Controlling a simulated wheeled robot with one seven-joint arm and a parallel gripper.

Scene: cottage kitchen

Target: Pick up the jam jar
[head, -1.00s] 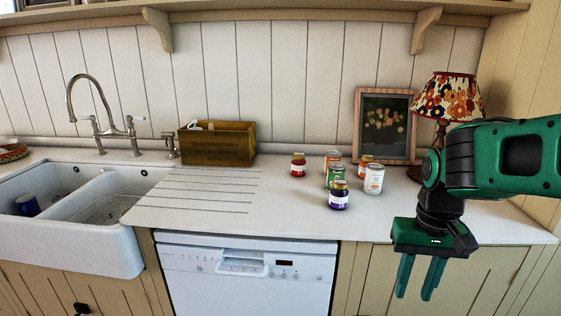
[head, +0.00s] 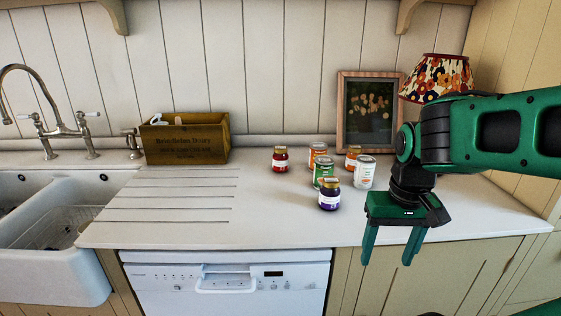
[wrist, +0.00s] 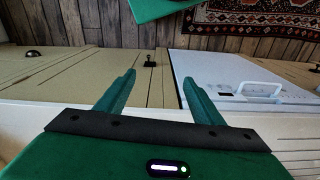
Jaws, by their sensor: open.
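Several jars and cans stand upright in a loose group on the white counter. A purple jar (head: 330,195) with a gold lid is at the front, and a red jar (head: 280,160) with a white label stands at the left. A small orange-brown jar (head: 353,156) is partly hidden at the back. I cannot tell which one is meant by the jam jar. My gripper (head: 387,260) is open, empty and pointing down, in front of the counter edge and right of the group. In the wrist view its fingers (wrist: 158,80) are apart with nothing between them.
Close to the jars are a green can (head: 324,175), a white can (head: 365,172) and an orange can (head: 316,152). A framed picture (head: 368,110) and a lamp (head: 437,78) stand behind. A wooden box (head: 186,150) is left. The front counter (head: 270,225) is clear.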

